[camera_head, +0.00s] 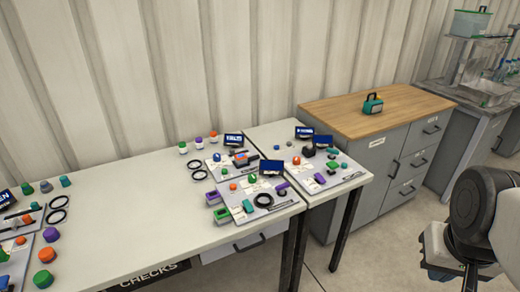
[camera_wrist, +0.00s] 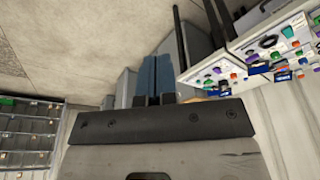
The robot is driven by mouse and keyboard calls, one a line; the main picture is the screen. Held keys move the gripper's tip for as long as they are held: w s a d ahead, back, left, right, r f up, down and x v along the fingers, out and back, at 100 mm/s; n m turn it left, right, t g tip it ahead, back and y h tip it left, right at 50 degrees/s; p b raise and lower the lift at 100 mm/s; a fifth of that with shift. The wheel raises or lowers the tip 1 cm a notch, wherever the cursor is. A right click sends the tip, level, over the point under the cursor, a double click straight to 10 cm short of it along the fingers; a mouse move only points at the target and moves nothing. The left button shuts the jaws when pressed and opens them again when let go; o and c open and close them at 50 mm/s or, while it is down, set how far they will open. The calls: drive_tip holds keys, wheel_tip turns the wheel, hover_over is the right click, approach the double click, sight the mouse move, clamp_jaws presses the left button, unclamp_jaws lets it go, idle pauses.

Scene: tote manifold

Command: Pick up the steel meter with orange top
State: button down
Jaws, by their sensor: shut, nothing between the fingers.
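A small grey device with an orange top (camera_head: 241,157) lies on a white panel on the bench in the head view, in front of a blue screen. It looks like the steel meter, but it is too small to be sure. I cannot pick it out in the wrist view. My gripper (camera_wrist: 154,78) shows in the wrist view with its two blue-grey fingers together, shut and empty. In the head view my arm is at the right edge, over the floor and well away from the bench; its fingertips are not clear there.
The white bench (camera_head: 140,210) carries several panels with coloured knobs, rings and screens. A wooden-topped cabinet (camera_head: 345,112) with a teal case (camera_head: 372,103) stands to the right. A grey bench with a clear tank (camera_head: 485,90) is farther right. The floor between is free.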

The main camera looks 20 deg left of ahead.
drive_tip(key=c, duration=1.8)
unclamp_jaws()
drive_tip(key=o, duration=1.3)
drive_tip(key=shift+w, duration=0.1)
